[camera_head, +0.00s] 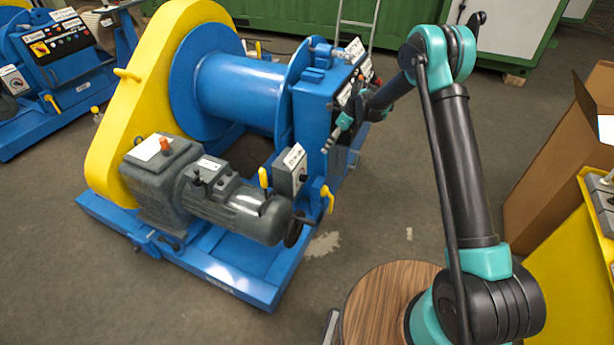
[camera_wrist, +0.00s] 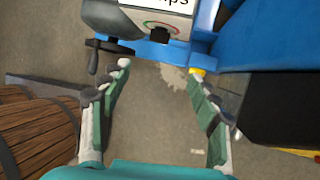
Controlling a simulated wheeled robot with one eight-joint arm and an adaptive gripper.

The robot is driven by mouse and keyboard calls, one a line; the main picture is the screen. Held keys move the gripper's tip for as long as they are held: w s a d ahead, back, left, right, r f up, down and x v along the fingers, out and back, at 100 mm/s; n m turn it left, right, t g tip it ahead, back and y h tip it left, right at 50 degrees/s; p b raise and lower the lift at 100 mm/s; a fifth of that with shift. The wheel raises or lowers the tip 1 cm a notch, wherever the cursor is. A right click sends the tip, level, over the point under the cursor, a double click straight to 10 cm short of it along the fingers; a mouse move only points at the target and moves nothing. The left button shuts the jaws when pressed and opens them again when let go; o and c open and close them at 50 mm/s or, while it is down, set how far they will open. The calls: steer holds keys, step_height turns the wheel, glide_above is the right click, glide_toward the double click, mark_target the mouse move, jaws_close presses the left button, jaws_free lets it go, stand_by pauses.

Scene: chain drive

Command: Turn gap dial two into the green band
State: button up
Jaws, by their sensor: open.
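A grey box (camera_head: 290,170) with a white label and a dark knob stands beside the grey motor on the blue winch. In the wrist view, a box face shows a black dial knob (camera_wrist: 159,35) under a curved scale (camera_wrist: 148,23) with red and green parts. The label above it is cut off, so I cannot tell whether this is gap dial two. The knob's pointer is too small to read. My gripper (camera_wrist: 158,72) is open and empty, its fingers below the knob and apart from it. In the head view my gripper (camera_head: 334,142) is right of the grey box and above it.
In the wrist view, a yellow tip (camera_wrist: 197,71) is by the right finger. A cardboard box (camera_head: 550,170) stands at the right. Floor is clear in front of the winch.

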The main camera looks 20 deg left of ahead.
mark_target(306, 177)
steer(key=shift+m, duration=0.3)
steer(key=x, duration=1.9)
steer(key=shift+a+r, duration=0.2)
steer(key=shift+a, duration=0.1)
steer(key=c, duration=1.2)
